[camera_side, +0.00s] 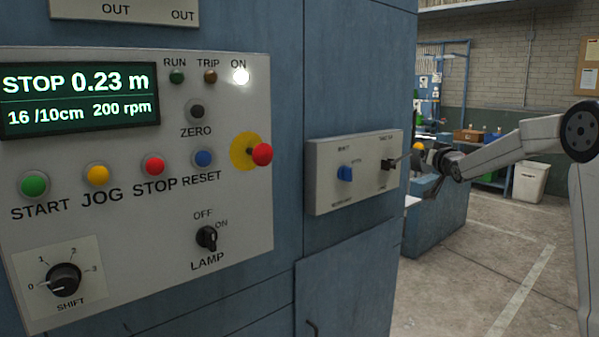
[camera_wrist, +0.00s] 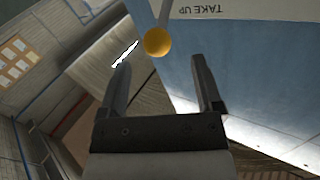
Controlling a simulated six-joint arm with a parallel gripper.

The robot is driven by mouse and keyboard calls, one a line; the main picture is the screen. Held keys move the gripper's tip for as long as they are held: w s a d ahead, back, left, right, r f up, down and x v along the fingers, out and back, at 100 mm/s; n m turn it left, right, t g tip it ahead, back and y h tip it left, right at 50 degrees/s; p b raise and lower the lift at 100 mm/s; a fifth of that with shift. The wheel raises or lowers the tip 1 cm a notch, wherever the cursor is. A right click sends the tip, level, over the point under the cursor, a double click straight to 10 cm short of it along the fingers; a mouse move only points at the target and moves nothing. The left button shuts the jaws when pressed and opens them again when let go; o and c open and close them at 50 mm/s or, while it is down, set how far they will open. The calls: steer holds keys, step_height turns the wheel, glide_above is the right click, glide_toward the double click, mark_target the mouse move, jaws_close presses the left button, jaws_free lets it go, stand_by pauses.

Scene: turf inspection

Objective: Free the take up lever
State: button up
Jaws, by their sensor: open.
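The take up lever shows in the wrist view as a yellow-orange ball knob (camera_wrist: 157,41) on a thin grey shaft (camera_wrist: 164,13), beside an upside-down "TAKE UP" label. In the side view its shaft (camera_side: 396,160) sticks out from the right part of a small grey box (camera_side: 325,187) on the blue cabinet. My gripper (camera_wrist: 160,63) is open and empty. In the wrist view the knob appears just beyond the fingertips, roughly midway between them. My gripper is also at the lever's end in the side view (camera_side: 424,175), where contact cannot be told.
A blue selector knob (camera_side: 345,173) sits on the same box, left of the lever. The large control panel (camera_side: 120,245) with buttons and a red stop knob (camera_side: 262,154) stands further left. Open floor lies right.

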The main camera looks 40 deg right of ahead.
mark_target(405, 156)
steer(key=shift+d+r, duration=0.25)
steer(key=shift+d, duration=0.05)
steer(key=shift+x, duration=3.85)
jaws_close()
